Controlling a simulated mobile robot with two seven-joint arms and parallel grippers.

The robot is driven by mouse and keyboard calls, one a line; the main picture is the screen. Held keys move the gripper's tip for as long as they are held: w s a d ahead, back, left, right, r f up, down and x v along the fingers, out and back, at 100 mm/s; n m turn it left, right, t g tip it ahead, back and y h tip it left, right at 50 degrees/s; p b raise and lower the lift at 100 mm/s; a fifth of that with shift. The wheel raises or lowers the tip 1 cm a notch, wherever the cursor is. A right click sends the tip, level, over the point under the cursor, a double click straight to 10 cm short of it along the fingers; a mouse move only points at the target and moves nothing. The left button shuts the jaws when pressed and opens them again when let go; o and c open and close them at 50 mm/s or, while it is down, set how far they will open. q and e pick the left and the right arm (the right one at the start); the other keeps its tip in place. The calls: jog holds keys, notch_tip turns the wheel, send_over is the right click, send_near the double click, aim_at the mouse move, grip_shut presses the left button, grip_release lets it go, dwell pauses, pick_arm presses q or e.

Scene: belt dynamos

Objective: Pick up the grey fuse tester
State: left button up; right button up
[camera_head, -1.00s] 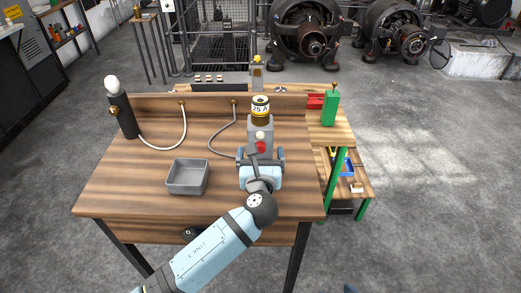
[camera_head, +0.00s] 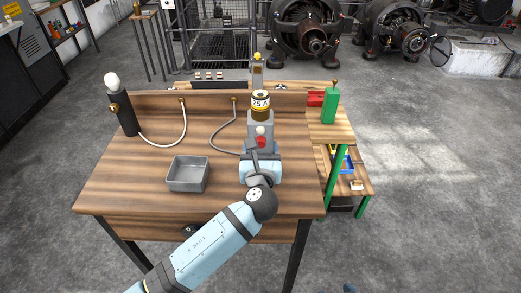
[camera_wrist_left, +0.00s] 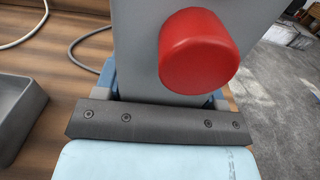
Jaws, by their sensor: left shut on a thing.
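The grey fuse tester (camera_head: 261,122) stands upright at the right of the wooden bench, with a fuse marked 25 A (camera_head: 260,101) on top and a red button (camera_head: 261,142) on its near face. My left gripper (camera_head: 260,150) is shut on the tester's lower part from the near side. In the left wrist view, the tester's grey face (camera_wrist_left: 140,50) and red button (camera_wrist_left: 198,52) fill the middle, close above the gripper's dark bar. The tester's base is hidden, so I cannot tell whether it touches the bench. My right gripper is not in view.
A grey open tray (camera_head: 187,174) sits left of my left gripper. A grey cable (camera_head: 215,138) curves from the back panel toward the tester. A black handset-like lamp (camera_head: 123,113) stands at the far left. A green block (camera_head: 329,107) stands on the side shelf.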

aim_at(261, 100)
pick_arm(q)
notch_tip(261, 100, up, 18)
jog(key=p, duration=0.3)
jog(key=shift+r, duration=0.7)
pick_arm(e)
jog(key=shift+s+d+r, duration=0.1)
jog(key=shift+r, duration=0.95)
pick_arm(q)
jog(key=shift+f, duration=0.1)
jog(key=shift+f+b, duration=0.3)
jog(key=shift+f, duration=1.25)
jog(key=shift+f+b, duration=1.25)
jog(key=shift+f, duration=3.45)
jog(key=shift+f+b, duration=0.8)
jog(key=shift+f, duration=2.3)
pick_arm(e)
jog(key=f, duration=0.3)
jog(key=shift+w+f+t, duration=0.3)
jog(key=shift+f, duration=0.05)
pick_arm(q)
jog(key=shift+f, duration=0.55)
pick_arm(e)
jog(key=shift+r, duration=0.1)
